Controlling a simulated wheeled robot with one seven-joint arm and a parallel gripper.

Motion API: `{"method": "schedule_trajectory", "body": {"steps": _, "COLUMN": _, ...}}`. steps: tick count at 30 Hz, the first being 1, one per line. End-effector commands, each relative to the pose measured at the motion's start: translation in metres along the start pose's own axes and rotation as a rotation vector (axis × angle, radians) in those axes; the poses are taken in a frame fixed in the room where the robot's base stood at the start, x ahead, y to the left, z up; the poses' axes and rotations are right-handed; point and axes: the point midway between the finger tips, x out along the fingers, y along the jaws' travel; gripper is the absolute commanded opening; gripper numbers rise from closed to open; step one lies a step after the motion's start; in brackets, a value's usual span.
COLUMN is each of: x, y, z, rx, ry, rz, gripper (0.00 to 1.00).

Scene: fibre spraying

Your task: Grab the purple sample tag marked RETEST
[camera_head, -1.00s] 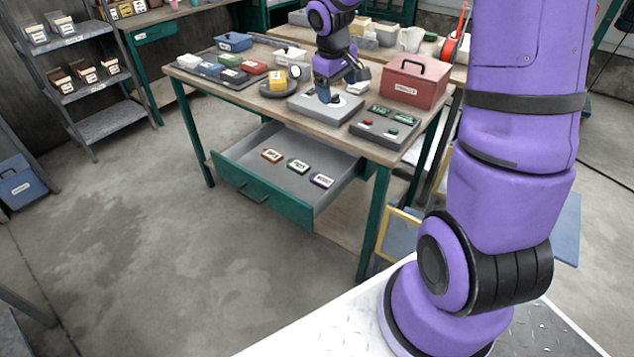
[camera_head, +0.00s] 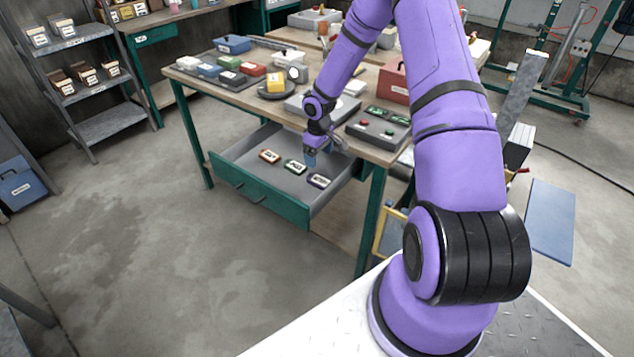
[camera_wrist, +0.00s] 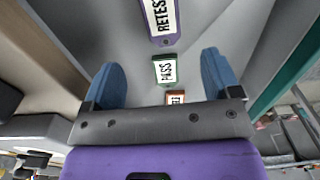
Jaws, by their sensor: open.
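The purple tag marked RETEST (camera_head: 318,181) lies in the open drawer (camera_head: 230,163), at the right end of a row of tags. In the wrist view the RETEST tag (camera_wrist: 163,20) is at the top, beyond my fingertips and partly cut off. The green PASS tag (camera_head: 294,167) is in the middle of the row and shows between my fingers in the wrist view (camera_wrist: 164,70). An orange tag (camera_head: 269,156) lies at the left end. My gripper (camera_head: 311,160) is open and empty over the drawer, close to the purple and green tags; it also shows in the wrist view (camera_wrist: 160,78).
The workbench top (camera_head: 268,108) lies just behind and above the drawer, with a grey control box (camera_head: 377,128) and a red box (camera_head: 394,80) on it. The drawer's green front (camera_head: 259,197) and side walls stand around the tags. Floor in front is clear.

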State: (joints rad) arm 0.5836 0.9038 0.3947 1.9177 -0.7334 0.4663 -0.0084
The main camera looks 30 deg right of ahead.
Motion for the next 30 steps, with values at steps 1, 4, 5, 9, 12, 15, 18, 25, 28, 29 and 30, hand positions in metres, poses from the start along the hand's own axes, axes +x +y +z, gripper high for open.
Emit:
{"method": "schedule_trajectory", "body": {"steps": 1, "x": 0.009, "y": -0.001, "z": 0.001, "rx": 0.000, "ry": -0.003, "rz": -0.003, "gripper": 0.83}}
{"method": "schedule_trajectory", "body": {"steps": 4, "x": 0.024, "y": -0.001, "z": 0.001, "rx": -0.001, "ry": -0.004, "rz": -0.003, "gripper": 0.83}}
{"method": "schedule_trajectory", "body": {"steps": 5, "x": 0.028, "y": -0.001, "z": 0.001, "rx": 0.000, "ry": -0.003, "rz": -0.003, "gripper": 0.83}}
{"method": "schedule_trajectory", "body": {"steps": 9, "x": 0.043, "y": -0.001, "z": 0.001, "rx": 0.000, "ry": -0.003, "rz": -0.001, "gripper": 0.83}}
{"method": "schedule_trajectory", "body": {"steps": 12, "x": 0.048, "y": -0.001, "z": 0.001, "rx": 0.000, "ry": -0.002, "rz": 0.000, "gripper": 0.83}}
{"method": "schedule_trajectory", "body": {"steps": 15, "x": 0.055, "y": -0.002, "z": 0.001, "rx": 0.000, "ry": -0.002, "rz": -0.001, "gripper": 0.83}}
{"method": "schedule_trajectory", "body": {"steps": 18, "x": 0.069, "y": -0.003, "z": 0.003, "rx": 0.000, "ry": -0.004, "rz": -0.002, "gripper": 0.83}}
{"method": "schedule_trajectory", "body": {"steps": 25, "x": 0.096, "y": -0.003, "z": 0.003, "rx": 0.001, "ry": -0.002, "rz": 0.000, "gripper": 0.83}}
{"method": "schedule_trajectory", "body": {"steps": 28, "x": 0.100, "y": -0.003, "z": 0.003, "rx": 0.001, "ry": -0.002, "rz": 0.000, "gripper": 0.83}}
{"method": "schedule_trajectory", "body": {"steps": 29, "x": 0.101, "y": -0.003, "z": 0.003, "rx": 0.001, "ry": -0.002, "rz": 0.000, "gripper": 0.83}}
{"method": "schedule_trajectory", "body": {"steps": 30, "x": 0.101, "y": -0.003, "z": 0.003, "rx": 0.001, "ry": -0.002, "rz": 0.000, "gripper": 0.83}}
